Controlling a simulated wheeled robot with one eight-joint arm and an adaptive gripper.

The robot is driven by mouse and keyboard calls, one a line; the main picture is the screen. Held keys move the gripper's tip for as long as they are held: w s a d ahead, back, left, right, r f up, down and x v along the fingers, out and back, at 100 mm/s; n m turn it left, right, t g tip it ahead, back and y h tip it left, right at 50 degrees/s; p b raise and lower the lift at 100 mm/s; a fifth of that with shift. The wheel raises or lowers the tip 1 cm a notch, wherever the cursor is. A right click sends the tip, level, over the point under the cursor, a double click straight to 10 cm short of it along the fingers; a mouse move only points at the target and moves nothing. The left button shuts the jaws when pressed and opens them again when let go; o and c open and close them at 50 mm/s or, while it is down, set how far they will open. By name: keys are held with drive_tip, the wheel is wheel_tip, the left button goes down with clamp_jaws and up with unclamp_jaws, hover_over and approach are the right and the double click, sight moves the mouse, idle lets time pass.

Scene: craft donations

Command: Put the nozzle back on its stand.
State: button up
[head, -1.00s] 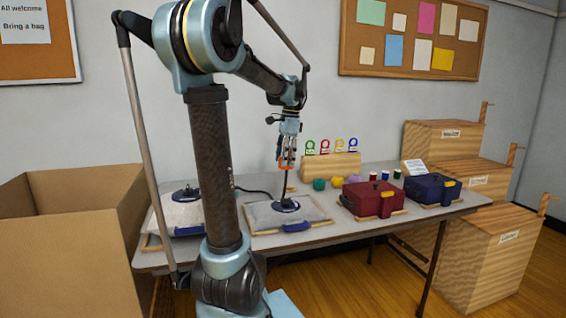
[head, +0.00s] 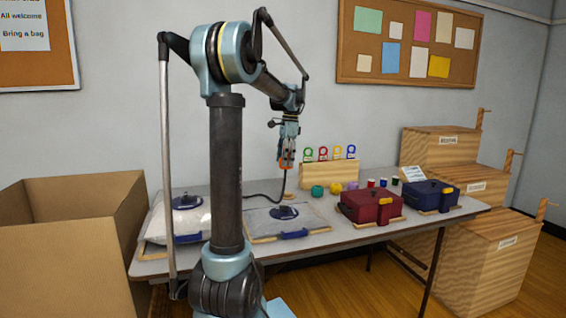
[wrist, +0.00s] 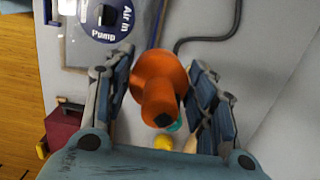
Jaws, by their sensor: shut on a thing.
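My gripper (head: 287,157) is shut on the orange nozzle (wrist: 158,84) and holds it in the air above the table. The nozzle also shows in the head view (head: 286,165) as a small orange piece between the fingers. A dark hose hangs beneath it and bends left along the table (head: 262,194). In the wrist view the hose (wrist: 212,38) curves beside the nozzle. Below the gripper lies a clear bag (head: 262,224) with a blue round valve (head: 284,212), marked "Air in" and "Pump" in the wrist view (wrist: 104,19). I cannot make out the stand clearly.
A second bag (head: 166,224) lies to the left, partly behind my arm. Red (head: 370,205) and blue (head: 432,195) cases stand right. Yarn balls (head: 318,190) and a wooden rack (head: 328,175) are behind. An open cardboard box (head: 70,250) stands left.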

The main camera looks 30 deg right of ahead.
hover_over(286, 193)
drive_tip(key=shift+d+f, duration=0.1)
drive_tip(key=shift+f, duration=7.55)
drive_tip(key=shift+f, duration=1.3)
drive_tip(key=o, duration=1.2)
drive_tip(key=shift+c, duration=0.2)
wheel_tip(286, 193, up, 12)
drive_tip(key=d, duration=0.1)
drive_tip(key=shift+s+d, duration=0.15)
drive_tip(key=shift+d, duration=0.1)
